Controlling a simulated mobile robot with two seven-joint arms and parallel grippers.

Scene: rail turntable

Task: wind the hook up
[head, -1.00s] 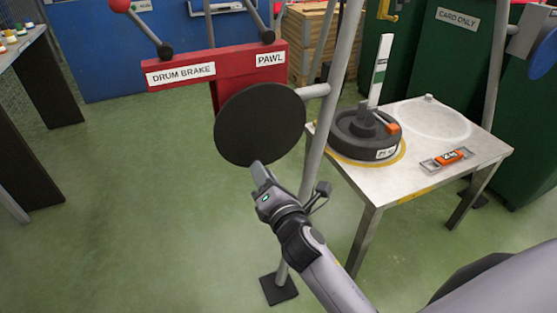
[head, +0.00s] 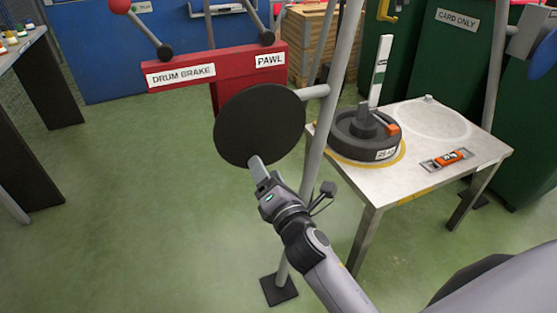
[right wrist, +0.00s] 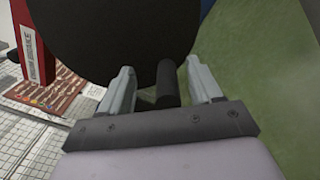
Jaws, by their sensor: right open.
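A black round disc (head: 260,125) stands upright on the grey post of the winch frame. My right gripper (head: 258,168) is at its lower edge in the head view. In the right wrist view, the disc (right wrist: 115,40) fills the top, and a short dark handle (right wrist: 167,85) sticks out from it. The open fingers of my right gripper (right wrist: 160,88) stand on either side of this handle, with a gap showing on each side. The hook cannot be made out. My left gripper is not in view.
A red panel (head: 222,66) labelled DRUM BRAKE and PAWL, with levers, is behind the disc. A metal table (head: 425,118) at right carries a black weight (head: 362,138) and an orange level (head: 448,158). The green floor at left is clear.

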